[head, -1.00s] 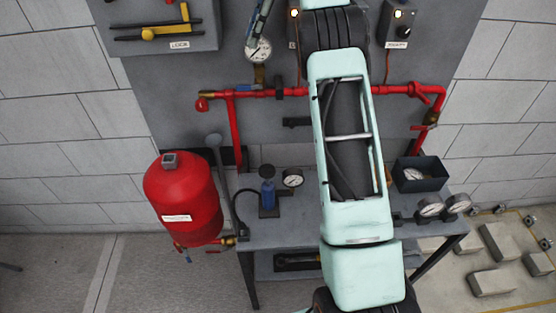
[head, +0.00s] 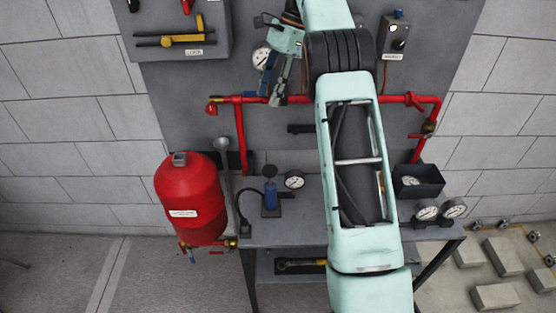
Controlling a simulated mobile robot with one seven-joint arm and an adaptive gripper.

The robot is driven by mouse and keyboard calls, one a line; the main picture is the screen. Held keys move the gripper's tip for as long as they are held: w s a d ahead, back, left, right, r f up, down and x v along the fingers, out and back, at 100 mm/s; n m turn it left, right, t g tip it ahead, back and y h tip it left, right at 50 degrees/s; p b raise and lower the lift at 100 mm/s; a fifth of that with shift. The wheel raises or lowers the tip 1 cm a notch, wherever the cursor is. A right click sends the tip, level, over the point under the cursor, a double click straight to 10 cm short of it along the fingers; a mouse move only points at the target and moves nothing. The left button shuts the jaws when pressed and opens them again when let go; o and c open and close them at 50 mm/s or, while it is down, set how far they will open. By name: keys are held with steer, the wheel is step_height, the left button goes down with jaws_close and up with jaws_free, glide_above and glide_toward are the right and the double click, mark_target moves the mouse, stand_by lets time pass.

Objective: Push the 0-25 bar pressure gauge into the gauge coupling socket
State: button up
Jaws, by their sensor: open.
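A round white-faced pressure gauge (head: 261,57) is at the red pipe in the upper middle of the head view, on the left side of my gripper. Its dial is too small to read. My gripper (head: 271,88) is open, pointing down, with its fingers in front of the board just above the pipe. The fingers cover the gauge's right edge and stem and the coupling socket below it, so I cannot tell how deep the stem sits. I cannot tell whether the fingers touch the gauge.
The red pipe (head: 330,99) runs across the grey board. A red tank (head: 190,200) stands at left. The bench (head: 290,232) holds another gauge (head: 294,180), a blue hand pump (head: 270,193), a dark bin (head: 418,180) and two gauges (head: 426,210) at right. My arm hides the middle.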

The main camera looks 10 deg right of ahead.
steer(key=s+f+n+g+h, duration=0.2)
steer(key=s+f+n, duration=0.7)
steer(key=f, duration=0.5)
steer(key=shift+s+a+g+b, duration=0.25)
steer(key=shift+s+g+b, duration=0.1)
steer(key=shift+s, duration=0.6)
